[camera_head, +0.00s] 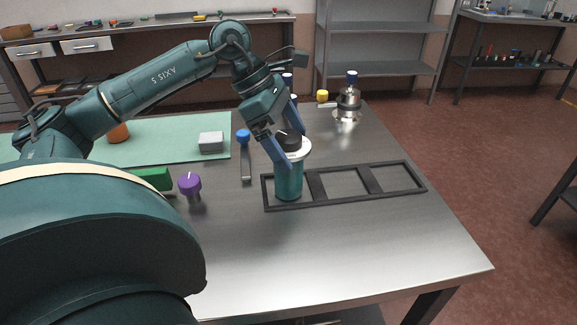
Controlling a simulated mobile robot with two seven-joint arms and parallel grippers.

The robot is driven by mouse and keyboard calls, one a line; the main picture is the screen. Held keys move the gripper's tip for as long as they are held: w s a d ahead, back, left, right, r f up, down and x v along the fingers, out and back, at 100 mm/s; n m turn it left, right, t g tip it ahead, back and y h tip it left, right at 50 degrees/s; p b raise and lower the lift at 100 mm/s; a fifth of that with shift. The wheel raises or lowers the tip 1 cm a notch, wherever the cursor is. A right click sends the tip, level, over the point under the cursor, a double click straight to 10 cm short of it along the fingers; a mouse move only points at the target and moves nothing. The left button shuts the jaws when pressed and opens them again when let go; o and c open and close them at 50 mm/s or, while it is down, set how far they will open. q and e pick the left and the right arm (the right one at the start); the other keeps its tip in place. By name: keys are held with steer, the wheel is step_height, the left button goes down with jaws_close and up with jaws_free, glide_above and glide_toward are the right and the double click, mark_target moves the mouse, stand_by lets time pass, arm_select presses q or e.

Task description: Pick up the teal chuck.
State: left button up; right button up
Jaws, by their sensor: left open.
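The teal chuck (289,184), which I take to be the teal cylinder with a pale flange and a dark top, stands upright in the left compartment of a dark rack (345,202). My left gripper (290,148) is open and comes down from the upper left over its top. One blue finger is in front of the chuck's upper left side and hides part of it. The other finger is behind the dark top and partly hidden. I cannot tell whether either finger touches it. My right gripper is not in view.
The rack's other compartments are empty. A blue-topped tool (244,140), a purple knob (190,182), a green block (152,179) and a grey block (211,142) are left of the rack. A metal fixture (348,100) stands behind. The table's front (330,255) is clear.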

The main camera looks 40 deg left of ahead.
arm_select(q)
steer(key=shift+r, duration=0.1)
steer(key=c, duration=2.1)
